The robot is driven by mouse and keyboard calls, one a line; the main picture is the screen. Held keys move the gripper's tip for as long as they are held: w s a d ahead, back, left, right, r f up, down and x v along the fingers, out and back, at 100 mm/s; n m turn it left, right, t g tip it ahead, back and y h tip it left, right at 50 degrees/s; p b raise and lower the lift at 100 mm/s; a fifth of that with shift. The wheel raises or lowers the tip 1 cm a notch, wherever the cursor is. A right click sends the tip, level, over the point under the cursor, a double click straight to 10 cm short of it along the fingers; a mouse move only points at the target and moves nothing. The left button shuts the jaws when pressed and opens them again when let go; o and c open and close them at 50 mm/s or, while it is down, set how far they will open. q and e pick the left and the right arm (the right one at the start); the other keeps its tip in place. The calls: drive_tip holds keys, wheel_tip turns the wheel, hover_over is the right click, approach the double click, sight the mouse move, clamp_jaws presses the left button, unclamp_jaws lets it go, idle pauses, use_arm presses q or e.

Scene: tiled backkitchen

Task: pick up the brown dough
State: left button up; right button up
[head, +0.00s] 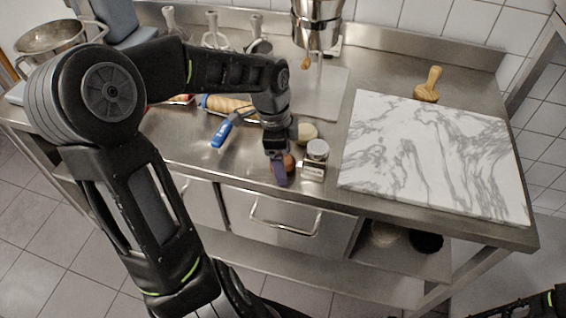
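The brown dough (290,162) appears as a small brown round shape near the front edge of the steel counter. It is partly hidden behind my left gripper (278,168). The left gripper points down over the counter's front edge and overlaps the dough in the head view. I cannot tell whether its fingers touch the dough or are closed around it. My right gripper is not in view; only a dark part of my arm shows at the lower right corner.
A glass jar (315,160) stands just right of the dough, and a pale dough ball (306,132) lies behind. A blue-handled tool (229,130) and a rolling pin (228,105) lie left. A marble board (432,155) covers the right side. A mixer (318,25) stands behind.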

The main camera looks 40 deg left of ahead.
use_arm(q)
drive_tip(key=shift+c, duration=0.2)
drive_tip(key=c, duration=1.5)
